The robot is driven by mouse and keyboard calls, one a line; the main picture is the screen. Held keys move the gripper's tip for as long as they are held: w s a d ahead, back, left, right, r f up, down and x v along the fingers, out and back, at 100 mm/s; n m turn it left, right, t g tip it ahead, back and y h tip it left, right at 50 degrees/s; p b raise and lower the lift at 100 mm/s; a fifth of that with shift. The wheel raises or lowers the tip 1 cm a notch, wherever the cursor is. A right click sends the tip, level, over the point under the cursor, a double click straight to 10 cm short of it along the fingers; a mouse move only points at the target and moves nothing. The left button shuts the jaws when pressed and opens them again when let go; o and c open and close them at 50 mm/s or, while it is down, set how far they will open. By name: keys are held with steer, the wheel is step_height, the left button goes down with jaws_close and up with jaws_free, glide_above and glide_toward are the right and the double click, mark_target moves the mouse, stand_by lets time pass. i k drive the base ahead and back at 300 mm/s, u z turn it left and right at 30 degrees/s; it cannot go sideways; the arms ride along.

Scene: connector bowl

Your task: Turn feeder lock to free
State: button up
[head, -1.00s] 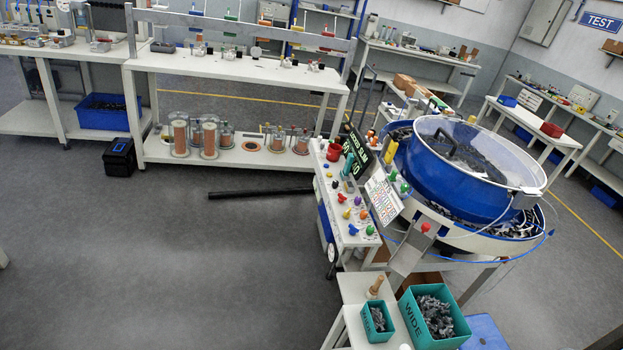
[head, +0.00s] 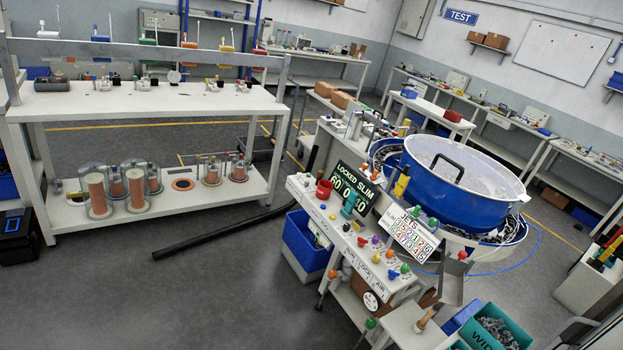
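The display board (head: 350,188) on the feeder console reads "LOCKED SLIM" with numbers below. The white console (head: 318,210) carries several small coloured knobs. Its front edge has small labels, one of which seems to read "LOCK" (head: 364,271). The blue bowl feeder (head: 450,178) stands behind the console. My gripper is not in view.
A black bar (head: 215,235) lies on the floor. The grey floor at front left is clear.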

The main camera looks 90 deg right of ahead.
mark_target(376, 259)
steer(key=u, duration=0.05)
steer(key=i, duration=0.7)
steer(key=z, duration=2.9)
steer(key=i, duration=1)
steer(key=u, duration=0.05)
